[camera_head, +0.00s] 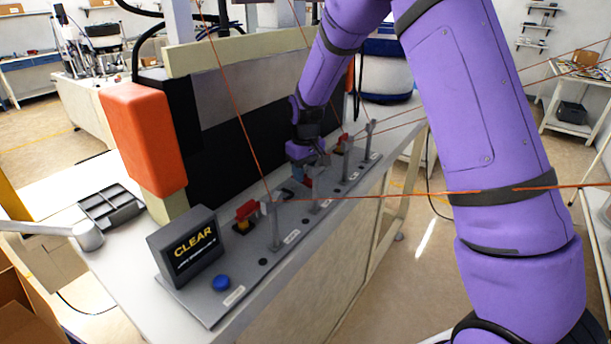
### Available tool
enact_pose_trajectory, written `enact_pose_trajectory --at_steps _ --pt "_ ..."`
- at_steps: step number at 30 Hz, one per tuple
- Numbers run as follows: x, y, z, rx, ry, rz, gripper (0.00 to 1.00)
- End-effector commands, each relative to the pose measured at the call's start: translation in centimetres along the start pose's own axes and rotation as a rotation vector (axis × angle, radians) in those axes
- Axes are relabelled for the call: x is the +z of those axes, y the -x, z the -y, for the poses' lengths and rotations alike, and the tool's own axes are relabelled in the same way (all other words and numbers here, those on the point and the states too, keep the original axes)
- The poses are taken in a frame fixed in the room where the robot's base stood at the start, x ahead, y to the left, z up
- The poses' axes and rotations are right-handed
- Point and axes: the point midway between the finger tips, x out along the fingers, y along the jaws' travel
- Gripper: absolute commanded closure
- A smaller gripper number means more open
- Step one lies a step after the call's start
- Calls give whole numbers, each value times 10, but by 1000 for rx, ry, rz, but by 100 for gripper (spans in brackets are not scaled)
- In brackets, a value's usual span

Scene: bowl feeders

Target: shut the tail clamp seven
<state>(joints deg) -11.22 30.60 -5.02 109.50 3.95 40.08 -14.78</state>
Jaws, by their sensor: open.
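A row of small clamps stands on a grey panel (232,262) along the front of the bench. One red clamp (247,211) is at the near end, and another red clamp (342,143) is farther along. The labels beside them are too small to read, so I cannot tell which is tail clamp seven. My gripper (310,170) points down over the middle of the row, between these two clamps. It is open. A small red and blue part shows just below it, mostly hidden, and I cannot tell whether they touch.
Thin grey posts (275,228) rise along the panel, with orange cords strung across. A dark sign reading CLEAR (187,248) and a blue button (220,283) are at the near end. An orange block (142,138) and a dark machine wall stand behind the row.

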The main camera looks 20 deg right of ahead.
Motion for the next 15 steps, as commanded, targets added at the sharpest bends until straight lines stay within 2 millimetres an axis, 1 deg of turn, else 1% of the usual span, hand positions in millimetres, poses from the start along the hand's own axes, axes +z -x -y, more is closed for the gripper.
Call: enact_pose_trajectory --at_steps 1,9,15 --pt "0 9 0 1 0 -4 60" --pt "-1 60 0 0 -1 -5 60" --pt "0 86 0 0 0 -3 60"
